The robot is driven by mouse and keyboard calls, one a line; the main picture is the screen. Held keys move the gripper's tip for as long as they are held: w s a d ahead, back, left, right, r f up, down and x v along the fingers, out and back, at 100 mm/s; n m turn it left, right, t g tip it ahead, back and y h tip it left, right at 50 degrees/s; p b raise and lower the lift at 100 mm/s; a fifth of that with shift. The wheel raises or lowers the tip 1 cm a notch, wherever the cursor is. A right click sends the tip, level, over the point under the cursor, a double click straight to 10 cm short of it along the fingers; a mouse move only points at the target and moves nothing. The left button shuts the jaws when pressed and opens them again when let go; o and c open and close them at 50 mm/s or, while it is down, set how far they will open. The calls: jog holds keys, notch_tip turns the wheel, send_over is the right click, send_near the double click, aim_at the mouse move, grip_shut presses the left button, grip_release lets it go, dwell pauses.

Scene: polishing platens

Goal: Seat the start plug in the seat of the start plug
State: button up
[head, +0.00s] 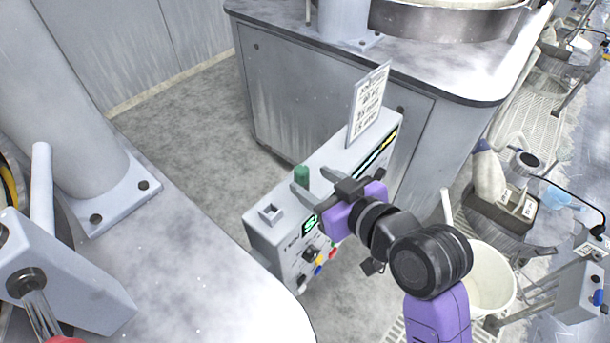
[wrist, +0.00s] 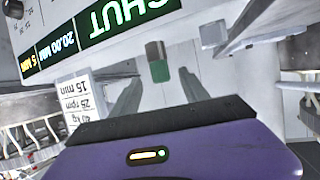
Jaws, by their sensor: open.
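The start plug (head: 301,174) is a small upright cylinder with a green top, at the top of the grey control box. In the wrist view the plug (wrist: 157,62) shows a green end and a grey-brown body, in line with the gap between my fingertips. My gripper (head: 311,181) is open, with its fingers close to the plug; I cannot tell whether they touch it. Its two fingers also show in the wrist view (wrist: 160,78). The seat (head: 270,212) is a raised square socket on the box's left end, apart from the plug, and appears empty.
The control box (head: 262,238) carries a lit display, a knob and coloured switches on its front. A printed card (head: 368,106) stands upright at its back. A grey platen bench (head: 300,90) is behind it, and a white bucket (head: 490,280) stands at the right.

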jog(key=shift+v, duration=1.3)
notch_tip(320, 180, up, 5)
jog(key=w+d+m+t, duration=0.2)
jog(key=t, duration=0.1)
jog(key=s+d+f+m+t+h, duration=0.2)
jog(key=s+d+m+t+h, duration=0.1)
jog(key=s+d, duration=0.3)
jog(key=s+d+f+g+h, duration=0.1)
jog(key=s+f, duration=0.3)
jog(key=s, duration=1)
jog(key=s+d+f+m+g+h, duration=0.1)
jog(key=s+d+f, duration=0.3)
jog(key=s, duration=1)
jog(key=shift+s+d+f+g+h, duration=0.15)
jog(key=shift+d+f+g+h, duration=0.3)
jog(key=shift+f+h, duration=0.4)
jog(key=shift+a+r, duration=0.1)
